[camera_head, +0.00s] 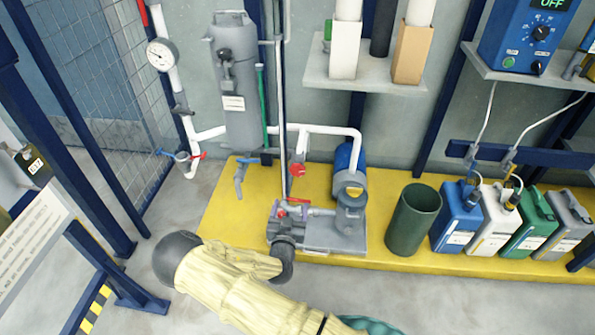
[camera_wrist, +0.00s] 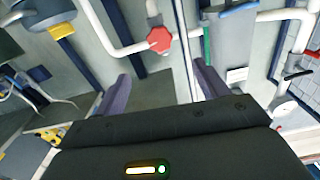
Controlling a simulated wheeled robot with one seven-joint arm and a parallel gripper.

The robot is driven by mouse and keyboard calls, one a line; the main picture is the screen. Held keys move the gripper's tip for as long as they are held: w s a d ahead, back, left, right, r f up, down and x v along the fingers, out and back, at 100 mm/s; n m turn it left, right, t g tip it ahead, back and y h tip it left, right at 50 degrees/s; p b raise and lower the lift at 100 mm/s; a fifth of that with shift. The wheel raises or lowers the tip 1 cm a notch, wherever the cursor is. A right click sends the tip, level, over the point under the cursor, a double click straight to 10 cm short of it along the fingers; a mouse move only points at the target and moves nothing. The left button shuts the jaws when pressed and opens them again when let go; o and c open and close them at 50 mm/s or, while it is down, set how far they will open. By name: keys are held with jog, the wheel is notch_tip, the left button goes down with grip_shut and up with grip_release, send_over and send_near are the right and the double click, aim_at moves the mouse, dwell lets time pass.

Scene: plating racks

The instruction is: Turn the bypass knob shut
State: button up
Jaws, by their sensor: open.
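The knob that looks like the bypass knob is red and many-sided (camera_head: 298,170), on white pipework above the pump in the head view. In the wrist view the red knob (camera_wrist: 159,40) is at the top centre, beyond the fingertips and apart from them. My gripper (camera_wrist: 160,82) is open, with its two purple-grey fingers spread and nothing between them. In the head view my arm reaches in from the bottom, and its dark wrist end is low in front of the pump, below the knob. The fingers are hard to make out there.
A thin upright pipe (camera_head: 283,110) runs close beside the knob. The blue pump (camera_head: 347,160), a grey filter housing (camera_head: 236,85) and a dark green bin (camera_head: 412,220) stand around it. Several coloured canisters line the yellow platform (camera_head: 225,220) at right. A blue-posted mesh fence is at left.

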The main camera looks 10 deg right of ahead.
aim_at(297, 172)
jog(key=shift+w, duration=0.1)
jog(key=b+x, duration=0.5)
jog(key=x, duration=1.2)
jog(key=shift+d+f+b, duration=0.1)
jog(key=shift+b, duration=0.3)
jog(key=c, duration=1)
